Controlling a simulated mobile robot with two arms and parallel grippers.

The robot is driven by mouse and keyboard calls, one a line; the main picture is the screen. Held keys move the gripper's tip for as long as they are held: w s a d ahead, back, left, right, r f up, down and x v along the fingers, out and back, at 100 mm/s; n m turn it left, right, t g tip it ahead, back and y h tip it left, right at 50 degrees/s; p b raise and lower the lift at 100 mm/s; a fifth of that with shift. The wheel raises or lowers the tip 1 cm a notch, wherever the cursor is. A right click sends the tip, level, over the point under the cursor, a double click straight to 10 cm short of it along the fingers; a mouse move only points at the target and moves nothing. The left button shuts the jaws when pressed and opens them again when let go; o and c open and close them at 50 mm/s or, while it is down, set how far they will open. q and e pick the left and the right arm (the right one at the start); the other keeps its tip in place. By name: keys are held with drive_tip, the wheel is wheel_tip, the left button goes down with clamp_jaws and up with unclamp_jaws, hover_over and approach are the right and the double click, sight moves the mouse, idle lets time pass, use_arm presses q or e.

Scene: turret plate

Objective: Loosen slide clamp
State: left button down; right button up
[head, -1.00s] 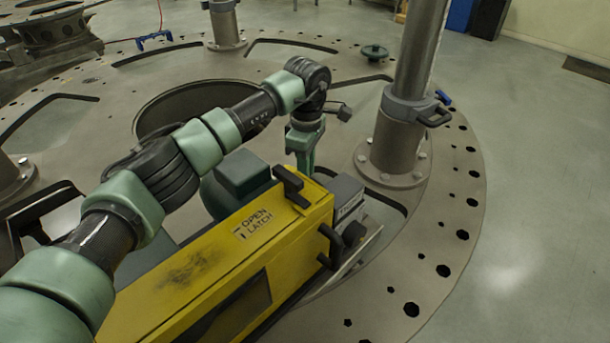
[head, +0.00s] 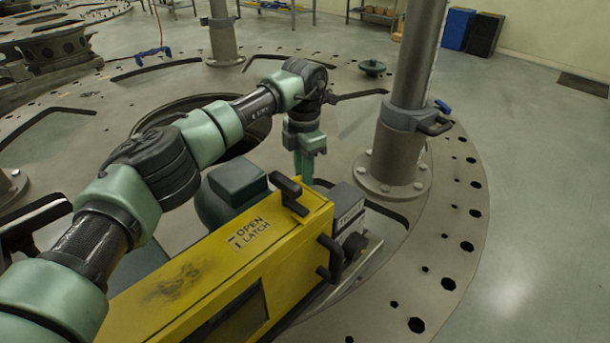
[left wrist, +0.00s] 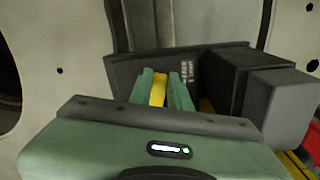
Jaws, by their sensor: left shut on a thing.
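My left gripper (head: 304,165) points down just behind the right end of a yellow machine (head: 215,265) labelled "OPEN LATCH". Its fingertips are partly hidden behind the machine in the head view. In the left wrist view the two green fingers (left wrist: 163,92) are shut on a narrow yellow piece (left wrist: 158,90), in front of a dark panel with white lettering (left wrist: 189,72). I cannot tell whether that piece belongs to the slide clamp. A grey collar with a dark handle (head: 410,118) sits around the steel post. My right gripper is not in view.
The steel post (head: 414,60) stands bolted to the round plate (head: 450,255), right of the gripper. A black handle (head: 288,193) rises from the machine's top, close to my gripper. A large round opening lies behind my arm.

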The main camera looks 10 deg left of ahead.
use_arm(q)
drive_tip(key=shift+w+a+r+n, duration=0.1)
drive_tip(key=shift+w+a+n, duration=0.1)
drive_tip(key=shift+n, duration=0.55)
drive_tip(key=shift+w+a+r+n, duration=0.1)
drive_tip(key=shift+w+n, duration=0.05)
drive_tip(key=shift+n, duration=0.6)
drive_tip(key=c, duration=1.3)
unclamp_jaws()
drive_tip(key=shift+f, duration=0.1)
drive_tip(key=shift+r, duration=0.4)
wheel_tip(320, 180, up, 6)
drive_tip(key=shift+r+b, duration=0.2)
drive_tip(key=shift+b, duration=0.6)
drive_tip(key=shift+r, duration=0.3)
